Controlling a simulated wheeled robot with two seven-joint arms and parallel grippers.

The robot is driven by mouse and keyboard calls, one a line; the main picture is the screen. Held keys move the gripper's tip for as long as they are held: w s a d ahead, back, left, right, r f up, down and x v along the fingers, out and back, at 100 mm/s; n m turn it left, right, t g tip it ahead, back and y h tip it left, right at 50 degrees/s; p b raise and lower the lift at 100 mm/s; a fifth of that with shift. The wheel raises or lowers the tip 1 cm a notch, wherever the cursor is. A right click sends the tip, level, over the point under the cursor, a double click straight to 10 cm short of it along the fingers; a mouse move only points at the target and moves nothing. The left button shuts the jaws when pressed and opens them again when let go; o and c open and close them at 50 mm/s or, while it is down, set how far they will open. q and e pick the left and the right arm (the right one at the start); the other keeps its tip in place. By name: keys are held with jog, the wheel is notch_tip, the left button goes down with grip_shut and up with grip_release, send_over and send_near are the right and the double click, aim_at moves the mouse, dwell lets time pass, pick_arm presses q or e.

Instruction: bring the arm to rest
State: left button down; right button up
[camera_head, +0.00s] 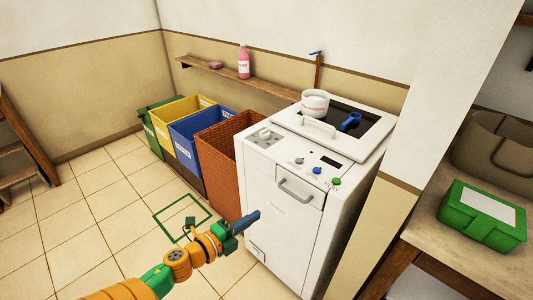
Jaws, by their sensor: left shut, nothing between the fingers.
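My left arm comes in from the bottom left, in orange and green, with my left gripper (247,222) at its end. The gripper's blue fingers are shut and empty. They are in front of the white washing machine's (282,218) lower left side as seen here; whether they touch it I cannot tell. My right gripper is not in view.
A white pot (315,103) and a blue object (350,122) sit on the machine. A wicker basket (220,160) and blue (190,145), yellow (166,132) and green (149,125) bins stand left of it. A green box (482,213) lies on the right shelf. Floor at left is clear.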

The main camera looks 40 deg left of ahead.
pick_arm(q)
jog(key=s+f+n+g+y, duration=0.2)
jog(key=s+f+n+g, duration=0.25)
jog(key=f, duration=0.65)
jog(key=s+f+n+g+y, duration=0.1)
jog(key=s+f+n+g, duration=0.2)
jog(key=s+f+n, duration=0.55)
jog(key=s+d+f+n+g+h, duration=0.1)
jog(key=s+d+f+n+g, duration=0.2)
jog(key=s+d+f+g, duration=0.4)
jog(key=s+d+f, duration=0.5)
jog(key=s+f, duration=0.2)
jog(key=s, duration=0.2)
jog(key=shift+s+d+f+n+h, duration=0.15)
jog(key=shift+f+n+h, duration=0.15)
jog(key=shift+f+n, duration=0.1)
